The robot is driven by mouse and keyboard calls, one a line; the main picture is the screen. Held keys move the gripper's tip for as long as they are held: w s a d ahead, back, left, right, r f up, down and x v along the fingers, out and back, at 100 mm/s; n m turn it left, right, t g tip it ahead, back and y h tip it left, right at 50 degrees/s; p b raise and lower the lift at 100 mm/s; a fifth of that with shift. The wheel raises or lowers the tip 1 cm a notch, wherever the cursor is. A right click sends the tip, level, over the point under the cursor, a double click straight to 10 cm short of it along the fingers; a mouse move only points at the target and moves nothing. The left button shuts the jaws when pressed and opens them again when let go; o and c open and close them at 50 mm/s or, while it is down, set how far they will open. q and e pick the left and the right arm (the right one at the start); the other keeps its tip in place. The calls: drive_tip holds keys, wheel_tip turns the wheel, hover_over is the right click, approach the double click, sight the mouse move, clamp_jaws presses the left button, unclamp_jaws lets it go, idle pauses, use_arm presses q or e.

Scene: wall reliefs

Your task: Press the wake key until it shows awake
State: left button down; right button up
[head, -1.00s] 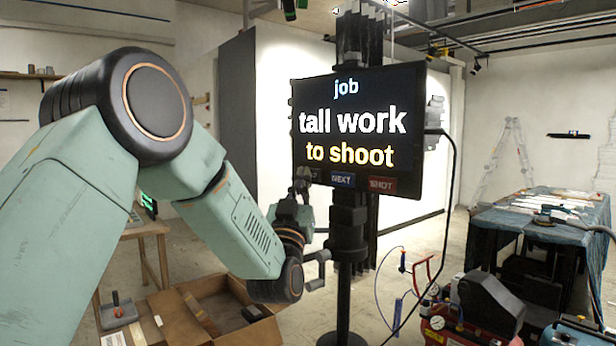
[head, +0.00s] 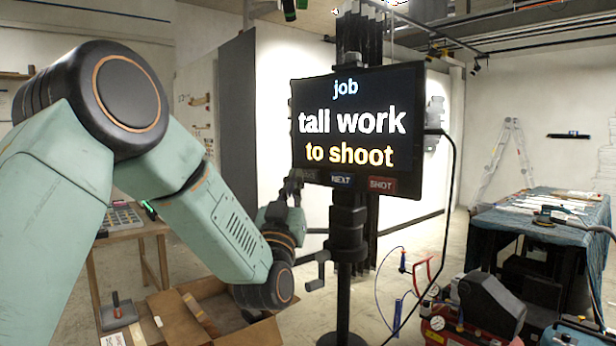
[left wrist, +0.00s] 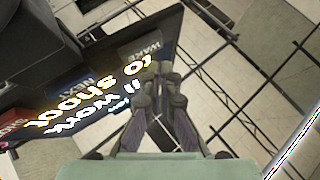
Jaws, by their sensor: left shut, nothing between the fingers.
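The black screen (head: 357,105) stands on a dark post and reads "job / tall work / to shoot". Along its lower edge are a blue NEXT key (head: 342,180) and a red SHOT key (head: 382,185). The wake key sits left of NEXT, dark and mostly unreadable in the head view; in the left wrist view the wake key (left wrist: 147,48) is labelled WAKE. My left gripper (head: 294,178) is shut and empty at the screen's lower left corner. In the left wrist view its fingertips (left wrist: 157,76) are just beside the wake key; I cannot tell if they touch. My right gripper is not in view.
An open cardboard box (head: 210,318) lies below my left arm, near a wooden table (head: 125,235). A cable hangs from the screen's right side. A red compressor (head: 440,325) and a cloth-covered table (head: 540,225) stand to the right.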

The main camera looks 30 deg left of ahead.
use_arm(q)
drive_tip(key=shift+s+a, duration=0.2)
drive_tip(key=shift+s, duration=0.55)
drive_tip(key=shift+s+a, duration=0.2)
drive_tip(key=shift+s, duration=0.6)
drive_tip(key=shift+s+a, duration=0.2)
drive_tip(key=shift+s, duration=0.55)
